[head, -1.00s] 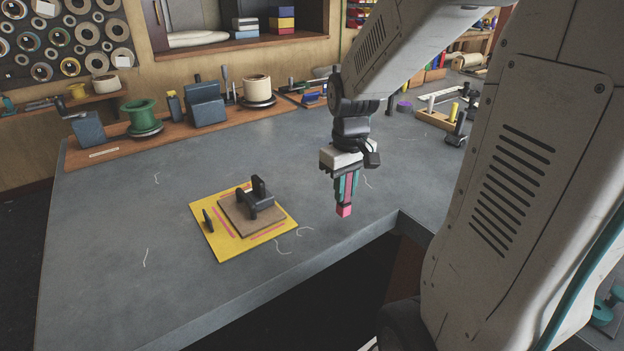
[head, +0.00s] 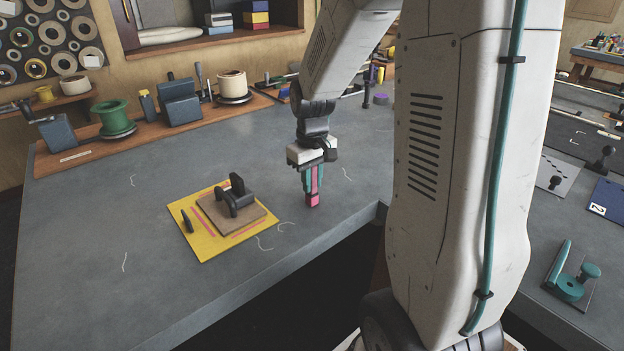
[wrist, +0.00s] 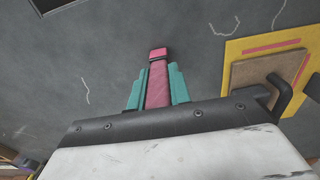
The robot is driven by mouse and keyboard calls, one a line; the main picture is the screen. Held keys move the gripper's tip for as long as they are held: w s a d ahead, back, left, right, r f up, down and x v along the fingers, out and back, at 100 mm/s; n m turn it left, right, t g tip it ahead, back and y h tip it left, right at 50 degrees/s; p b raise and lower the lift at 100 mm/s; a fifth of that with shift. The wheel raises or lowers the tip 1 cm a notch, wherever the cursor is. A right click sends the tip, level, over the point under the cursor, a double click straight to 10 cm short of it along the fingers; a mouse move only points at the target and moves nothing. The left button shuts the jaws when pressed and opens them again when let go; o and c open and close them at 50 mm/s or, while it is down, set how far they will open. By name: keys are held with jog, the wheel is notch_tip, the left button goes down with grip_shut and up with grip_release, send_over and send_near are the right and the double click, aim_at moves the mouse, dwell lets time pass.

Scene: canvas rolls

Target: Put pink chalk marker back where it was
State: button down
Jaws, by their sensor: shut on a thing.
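The pink chalk marker (head: 312,199) is held upright between the teal fingers of my gripper (head: 313,180), with its pink end pointing down over the grey table. In the wrist view the marker (wrist: 158,82) lies between the two teal fingers (wrist: 158,88), which are shut on it. I cannot tell the exact gap between its lower end and the table. The marker is right of the yellow board and apart from it.
The yellow board (head: 206,246) carries a brown block (head: 230,219) with a dark clamp and pink lines. Spools and dark blocks stand on the wooden back shelf (head: 75,155). The grey table (head: 130,220) is mostly clear, with thin pale thread-like marks. Its front edge has an inner corner (head: 383,208).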

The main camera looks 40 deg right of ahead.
jog(key=c, duration=1.3)
grip_release()
jog(key=shift+f, duration=0.15)
notch_tip(320, 180, up, 12)
jog(key=shift+f, duration=0.15)
jog(key=shift+a+r, duration=0.1)
jog(key=shift+r, duration=0.2)
jog(key=shift+t, duration=0.6)
jog(key=s+a, duration=0.4)
jog(key=s, duration=0.3)
jog(key=s+a+r, duration=0.1)
jog(key=s+a, duration=0.4)
jog(key=s, duration=0.2)
jog(key=s+a+r, duration=0.1)
jog(key=s+a, duration=0.4)
jog(key=s, duration=0.2)
jog(key=shift+s+a, duration=0.2)
